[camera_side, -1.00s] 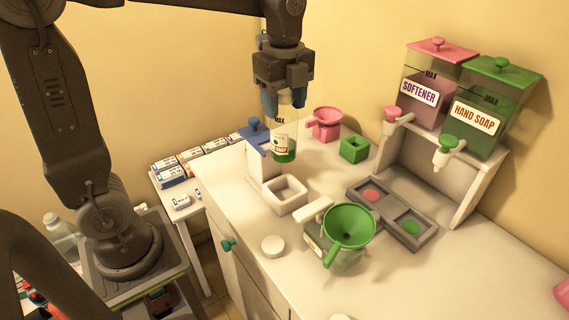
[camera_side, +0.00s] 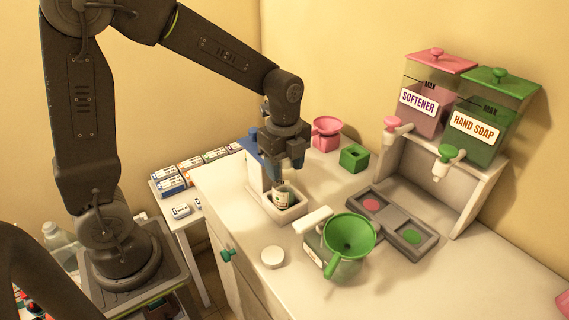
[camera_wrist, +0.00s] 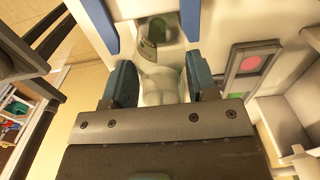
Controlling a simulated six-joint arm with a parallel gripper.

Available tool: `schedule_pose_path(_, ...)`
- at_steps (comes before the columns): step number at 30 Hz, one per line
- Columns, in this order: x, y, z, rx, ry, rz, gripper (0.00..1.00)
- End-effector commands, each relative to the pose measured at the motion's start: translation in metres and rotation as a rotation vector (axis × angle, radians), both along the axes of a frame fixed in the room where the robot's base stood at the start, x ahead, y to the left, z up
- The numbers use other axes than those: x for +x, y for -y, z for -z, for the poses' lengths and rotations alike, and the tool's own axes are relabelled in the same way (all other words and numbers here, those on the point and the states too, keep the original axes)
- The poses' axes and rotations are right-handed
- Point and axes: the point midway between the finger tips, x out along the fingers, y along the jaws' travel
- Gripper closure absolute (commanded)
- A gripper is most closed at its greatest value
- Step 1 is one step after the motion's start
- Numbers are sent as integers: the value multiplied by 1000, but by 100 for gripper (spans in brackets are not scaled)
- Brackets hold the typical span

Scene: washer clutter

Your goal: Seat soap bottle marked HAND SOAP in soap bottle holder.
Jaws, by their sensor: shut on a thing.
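The soap bottle (camera_side: 283,195), clear with a white label, stands upright beneath my gripper, its lower part inside the white square holder (camera_side: 289,217). The holder's front wall hides the bottle's base, so I cannot tell if it rests on the bottom. The label is too small to read now. My gripper (camera_side: 288,172) points straight down and is shut on the upper part of the bottle. In the wrist view the clear bottle (camera_wrist: 160,88) shows between the two dark blue finger pads of my gripper (camera_wrist: 161,82).
A green funnel (camera_side: 350,236) on a clear container stands right of the holder, with a white round lid (camera_side: 272,257) in front. Softener (camera_side: 437,85) and hand soap dispensers (camera_side: 483,120) stand right, above a grey tray (camera_side: 387,217).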

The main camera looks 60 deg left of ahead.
Motion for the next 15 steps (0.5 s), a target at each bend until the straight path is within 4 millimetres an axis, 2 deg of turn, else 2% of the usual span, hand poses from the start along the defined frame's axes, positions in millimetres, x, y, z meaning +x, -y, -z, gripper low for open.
schedule_pose_path(5, 0, 0, 2, 0, 0, 0, 91)
schedule_pose_path(6, 0, 0, 2, 0, 1, 0, 43)
schedule_pose_path(13, 0, 0, 1, 0, 0, 0, 21)
schedule_pose_path(15, 0, 0, 1, 0, 0, 0, 21)
